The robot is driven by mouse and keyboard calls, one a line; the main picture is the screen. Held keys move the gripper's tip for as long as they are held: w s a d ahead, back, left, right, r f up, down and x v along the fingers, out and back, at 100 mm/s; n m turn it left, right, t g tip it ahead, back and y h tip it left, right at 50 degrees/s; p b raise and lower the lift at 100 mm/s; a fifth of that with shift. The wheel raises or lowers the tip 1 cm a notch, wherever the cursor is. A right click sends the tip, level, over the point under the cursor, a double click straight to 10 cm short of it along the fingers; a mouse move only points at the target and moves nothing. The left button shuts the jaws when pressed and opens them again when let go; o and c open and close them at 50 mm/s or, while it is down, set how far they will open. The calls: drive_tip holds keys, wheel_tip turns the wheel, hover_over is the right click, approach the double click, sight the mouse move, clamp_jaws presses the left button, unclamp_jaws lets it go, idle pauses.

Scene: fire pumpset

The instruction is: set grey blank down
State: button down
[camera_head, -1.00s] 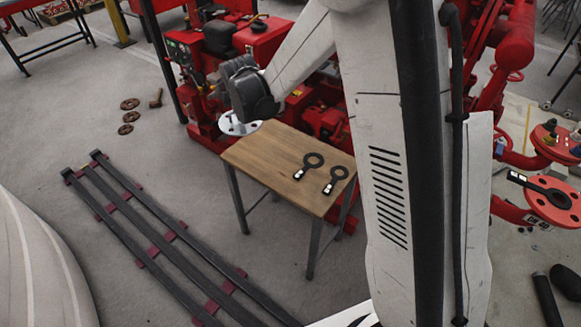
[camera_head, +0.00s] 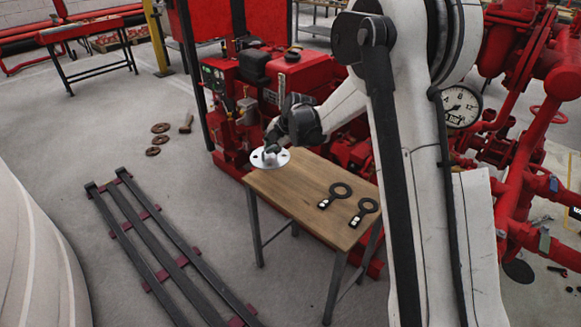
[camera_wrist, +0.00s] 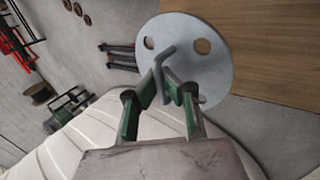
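The grey blank is a round metal disc with bolt holes and a bent handle. It shows in the head view (camera_head: 270,158) at the far left corner of the wooden table (camera_head: 290,190). My gripper (camera_head: 272,146) is above the blank. In the wrist view, my gripper's green-padded fingers (camera_wrist: 163,92) are closed around the handle of the blank (camera_wrist: 205,65). The disc overlaps the table edge (camera_wrist: 270,45) there, with floor behind its other side. I cannot tell the gap between disc and tabletop.
Two black ring-shaped blanks with handles (camera_head: 335,194) (camera_head: 364,211) lie on the table's right part. A red engine pumpset (camera_head: 265,95) stands close behind the table. Dark rails (camera_head: 165,245) and rusty discs (camera_head: 158,140) lie on the floor at left.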

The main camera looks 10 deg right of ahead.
sight(286, 151)
drive_tip(key=d+f, duration=0.1)
drive_tip(key=d, duration=0.1)
drive_tip(key=w+d+f+b, duration=0.1)
drive_tip(key=d, duration=0.1)
drive_tip(key=w+d+f, duration=0.1)
drive_tip(key=d+f, duration=0.1)
drive_tip(key=shift+w+b, duration=0.1)
drive_tip(key=shift+b, duration=0.2)
drive_tip(key=shift+f+b, duration=0.8)
drive_tip(key=shift+f, duration=1.2)
drive_tip(key=c, duration=2.5)
unclamp_jaws()
drive_tip(key=shift+f, duration=0.1)
drive_tip(key=o, duration=0.6)
